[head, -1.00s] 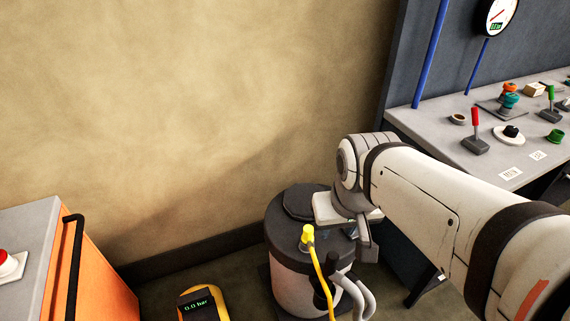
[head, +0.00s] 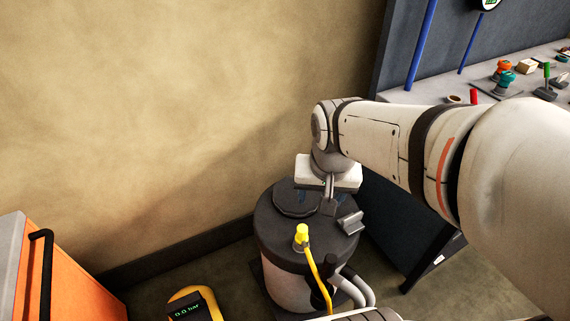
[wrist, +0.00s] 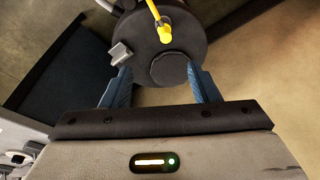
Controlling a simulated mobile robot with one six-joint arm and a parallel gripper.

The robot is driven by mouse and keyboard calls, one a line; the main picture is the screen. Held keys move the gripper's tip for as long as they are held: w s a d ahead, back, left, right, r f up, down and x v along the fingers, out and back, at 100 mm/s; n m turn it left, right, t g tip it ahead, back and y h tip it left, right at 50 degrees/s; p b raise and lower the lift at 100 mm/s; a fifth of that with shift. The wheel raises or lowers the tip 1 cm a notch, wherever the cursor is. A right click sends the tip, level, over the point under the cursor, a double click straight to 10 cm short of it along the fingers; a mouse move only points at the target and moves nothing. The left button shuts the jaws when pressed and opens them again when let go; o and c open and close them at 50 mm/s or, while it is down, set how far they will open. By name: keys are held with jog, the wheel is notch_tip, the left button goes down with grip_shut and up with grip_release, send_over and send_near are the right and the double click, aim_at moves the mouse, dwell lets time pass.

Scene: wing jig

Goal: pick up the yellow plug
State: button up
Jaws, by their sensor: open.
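The yellow plug (head: 302,235) stands upright on the dark top of a round drum (head: 265,230), with a yellow hose running from it down the drum's front. In the wrist view the plug (wrist: 164,32) shows beyond my fingertips, near the top edge. My gripper (wrist: 158,72) is open and empty, its two blue fingers apart above the drum lid. In the head view my gripper (head: 325,198) is above the back of the drum top, behind and to the right of the plug, not touching it. The fingertips are partly hidden there.
A grey block (head: 350,222) sits at the right of the drum top. Grey pipes (head: 352,286) bend at its front right. A yellow gauge (head: 193,306) reading 0.0 bar is on the floor at left, near an orange cabinet (head: 65,285). A control bench (head: 480,97) stands at right.

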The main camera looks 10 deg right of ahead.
aim_at(302, 227)
jog(key=w+f+m+b, duration=0.2)
jog(key=w+f+m, duration=0.1)
jog(key=f, duration=0.3)
jog(key=w+f+m+g+b, duration=0.1)
jog(key=w+f+m+b, duration=0.1)
jog(key=f, duration=0.5)
jog(key=w+f+m+g+b, duration=0.1)
jog(key=w+f+m+b, duration=0.1)
jog(key=w+f+m, duration=0.3)
jog(key=shift+w+a+f, duration=0.15)
jog(key=shift+a+f, duration=0.05)
jog(key=shift+f, duration=0.9)
jog(key=shift+w+f+m, duration=0.15)
jog(key=shift+f+m, duration=0.15)
jog(key=shift+f, duration=0.05)
jog(key=f, duration=0.7)
jog(key=shift+d+f, duration=0.2)
jog(key=shift+f, duration=0.15)
jog(key=shift+w, duration=0.1)
jog(key=c, duration=1)
notch_tip(302, 227, up, 10)
jog(key=shift+f, duration=0.1)
notch_tip(302, 227, up, 3)
jog(key=p, duration=0.2)
jog(key=shift+p, duration=0.35)
